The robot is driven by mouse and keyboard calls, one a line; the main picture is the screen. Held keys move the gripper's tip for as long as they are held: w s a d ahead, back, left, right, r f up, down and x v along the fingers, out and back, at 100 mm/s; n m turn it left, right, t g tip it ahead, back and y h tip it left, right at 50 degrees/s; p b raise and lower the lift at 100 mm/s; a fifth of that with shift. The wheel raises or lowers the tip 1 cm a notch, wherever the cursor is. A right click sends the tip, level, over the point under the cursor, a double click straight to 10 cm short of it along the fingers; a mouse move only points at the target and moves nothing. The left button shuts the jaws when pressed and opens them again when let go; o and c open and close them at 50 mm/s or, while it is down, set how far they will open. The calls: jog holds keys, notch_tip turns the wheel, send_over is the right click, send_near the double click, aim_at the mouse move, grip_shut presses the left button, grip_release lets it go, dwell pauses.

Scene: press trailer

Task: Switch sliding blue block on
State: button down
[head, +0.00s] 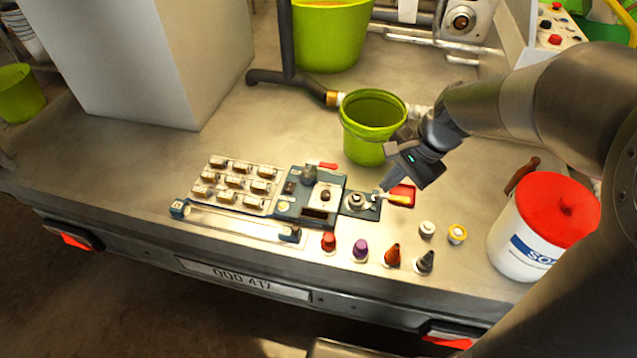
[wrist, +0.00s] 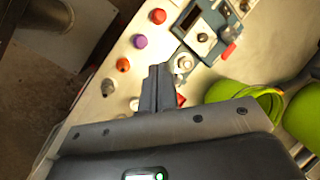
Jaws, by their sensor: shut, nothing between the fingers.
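A pale rail (head: 235,221) runs along the table's front edge in the head view. A small blue block sits at its left end (head: 180,209) and another blue block at its right end (head: 290,234); I cannot tell which one slides. Behind the rail is a blue control panel (head: 297,209), which also shows in the wrist view (wrist: 211,18). My gripper (head: 382,188) is right of the rail, near a round metal knob (head: 357,201) on a blue plate. In the wrist view my gripper (wrist: 159,68) has its fingers together and empty, beside that knob (wrist: 183,64). The rail is not clear there.
Red (head: 328,241), purple (head: 360,249), orange-red (head: 392,256) and dark (head: 425,262) knobs stand along the front edge. A green bucket (head: 365,147) is behind my gripper. A white tub with a red lid (head: 520,245) stands at right. Several small switches (head: 236,184) fill the left panel.

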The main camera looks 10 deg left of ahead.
jog(key=w+a+f+m+g+y, duration=0.1)
jog(key=w+a+f+m, duration=0.1)
jog(key=f, duration=0.5)
jog(key=w+a+f+m+g+y, duration=0.1)
jog(key=w+a+f+m+g, duration=0.1)
jog(key=a+f, duration=0.4)
jog(key=shift+w+a+f+m+y, duration=0.3)
jog(key=shift+w+f+m, duration=0.2)
jog(key=shift+m, duration=0.4)
send_near(289, 232)
jog(key=d+f, duration=0.1)
jog(key=w+d+f, duration=0.1)
jog(key=d, duration=0.1)
jog(key=shift+d, duration=0.15)
jog(key=a, duration=0.1)
jog(key=s+a+f, duration=0.1)
jog(key=a, duration=0.1)
jog(key=shift+s, duration=0.2)
jog(key=shift+s+a, duration=0.2)
jog(key=shift+a, duration=0.2)
jog(key=shift+a, duration=0.1)
